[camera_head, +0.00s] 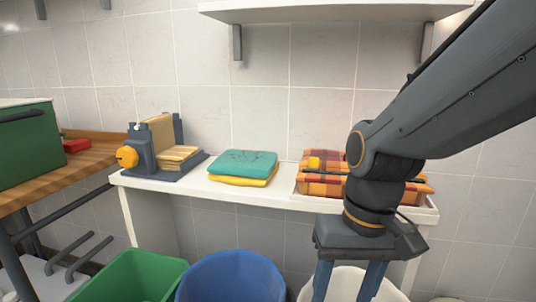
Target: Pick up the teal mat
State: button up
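The teal mat (243,163) lies folded flat on top of a yellow folded cloth (240,182), near the middle of the white shelf. It is in full view, with darker marks on its top. My gripper (346,286) hangs at the lower right, pointing down, in front of the shelf and well to the right of the mat. Its two blue-grey fingers stand apart with nothing seen between them. The fingertips are at or past the bottom edge of the picture.
The white shelf (215,188) also bears a grey machine with an orange knob (128,157) and, right, plaid cloths (321,186) in a white tray (430,212), partly behind my arm. Green (135,272), blue (232,277) and white bins stand below. A wall shelf (330,10) hangs above.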

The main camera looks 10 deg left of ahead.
jog(key=w+a+r+m+y+p, duration=0.2)
jog(key=w+a+r+m+p, duration=0.35)
jog(key=w+r, duration=0.2)
jog(key=m+t+y+p, duration=0.1)
jog(key=m+y+p, duration=0.5)
jog(key=m+p, duration=1.1)
send_near(238, 166)
jog(key=shift+s+a+r+n+p, duration=0.1)
jog(key=shift+s+n+p, duration=0.15)
jog(key=shift+n+p, duration=0.35)
jog(key=shift+s+r+n+p, duration=0.1)
jog(key=shift+s+n+p, duration=0.15)
jog(key=shift+n+p, duration=0.35)
jog(key=shift+w+a+f+m, duration=0.2)
jog(key=shift+w+m, duration=0.15)
jog(key=shift+w, duration=0.25)
jog(key=shift+d+f+p+x, duration=0.1)
jog(key=shift+p+x, duration=0.75)
jog(key=shift+x, duration=1.05)
jog(key=shift+d+f+p+x, duration=0.1)
jog(key=shift+p+x, duration=0.75)
jog(key=shift+x, duration=1.1)
jog(key=c, duration=1.3)
jog(key=shift+c, duration=0.2)
jog(key=shift+r, duration=0.15)
